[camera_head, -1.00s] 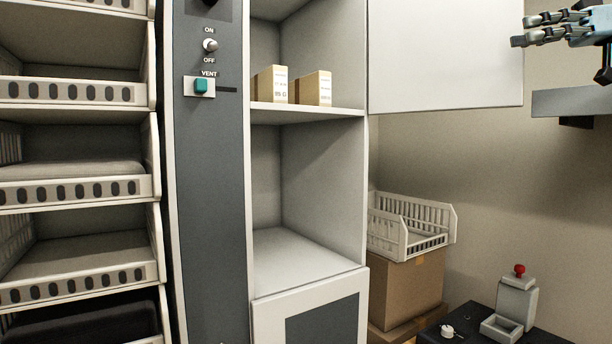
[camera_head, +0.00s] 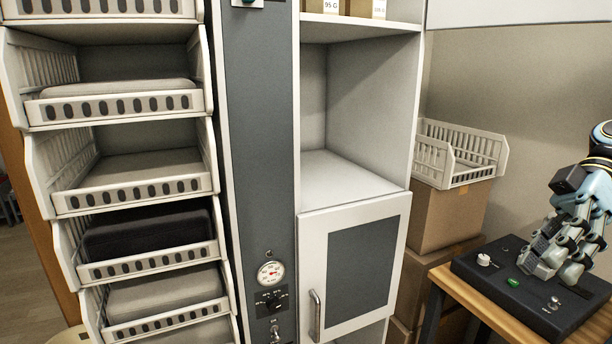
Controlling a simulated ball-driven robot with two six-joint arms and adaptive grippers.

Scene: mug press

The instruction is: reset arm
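The task names no object. My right gripper (camera_head: 560,254) is at the right edge, pointing down and left over a black press base (camera_head: 497,277) on the wooden table. Its fingers overlap a light grey part of the press, and I cannot tell whether they touch it. The red knob seen earlier on the press is not visible. The finger gap is unclear. My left gripper is not in view.
A tall cabinet (camera_head: 258,150) with an empty shelf (camera_head: 350,174) and a closed lower door (camera_head: 352,262) stands in the middle. A rack of trays (camera_head: 130,180) is at the left. A white basket (camera_head: 462,150) sits on cardboard boxes (camera_head: 450,215) beside the table (camera_head: 470,300).

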